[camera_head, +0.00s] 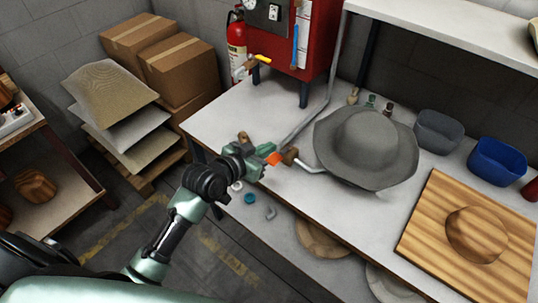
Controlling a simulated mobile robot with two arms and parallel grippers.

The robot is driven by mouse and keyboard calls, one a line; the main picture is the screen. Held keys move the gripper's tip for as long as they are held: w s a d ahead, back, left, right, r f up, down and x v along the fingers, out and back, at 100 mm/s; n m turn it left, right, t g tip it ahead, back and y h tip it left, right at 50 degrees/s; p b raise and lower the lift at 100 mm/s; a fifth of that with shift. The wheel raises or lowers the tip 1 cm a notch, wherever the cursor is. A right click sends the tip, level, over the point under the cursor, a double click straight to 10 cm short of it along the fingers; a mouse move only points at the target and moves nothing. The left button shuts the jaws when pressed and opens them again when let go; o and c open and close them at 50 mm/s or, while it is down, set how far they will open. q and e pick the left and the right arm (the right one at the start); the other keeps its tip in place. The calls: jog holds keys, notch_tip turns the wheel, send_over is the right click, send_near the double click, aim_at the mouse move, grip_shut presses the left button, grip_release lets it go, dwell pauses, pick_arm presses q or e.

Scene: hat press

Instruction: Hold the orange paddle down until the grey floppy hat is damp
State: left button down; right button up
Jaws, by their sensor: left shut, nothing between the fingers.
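The grey floppy hat (365,145) sits brim down on the right part of the white bench. The orange paddle (274,158) shows as a small orange patch near the bench's front edge, left of the hat. My left gripper (266,157) is shut and empty right at the paddle and partly hides it. I cannot tell whether its fingers press on the paddle. A metal pipe end (310,166) lies between the paddle and the hat brim. My right gripper is not in view.
A wooden hat block on a board (420,228), a grey bowl (438,130) and a blue bowl (497,160) are at right. A shelf overhangs the back right. Cardboard boxes (180,70) stand at the back left.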

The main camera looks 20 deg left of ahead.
aim_at(269, 158)
pick_arm(q)
jog(key=shift+x, duration=0.9)
jog(key=f, duration=0.2)
jog(key=shift+s+a+f, duration=0.1)
jog(key=shift+s+f, duration=0.25)
jog(key=shift+s+f+p, duration=0.15)
jog(key=shift+f+p, duration=0.15)
jog(key=shift+f, duration=0.35)
jog(key=f+t+b, duration=0.1)
jog(key=b, duration=0.3)
jog(key=f+t+b, duration=0.1)
jog(key=f+b, duration=0.1)
jog(key=b, duration=0.2)
jog(key=shift+s+a+f+h, duration=0.1)
jog(key=shift+s+a+h, duration=0.15)
jog(key=shift+s+h, duration=0.15)
jog(key=shift+r, duration=0.2)
dwell(4.5)
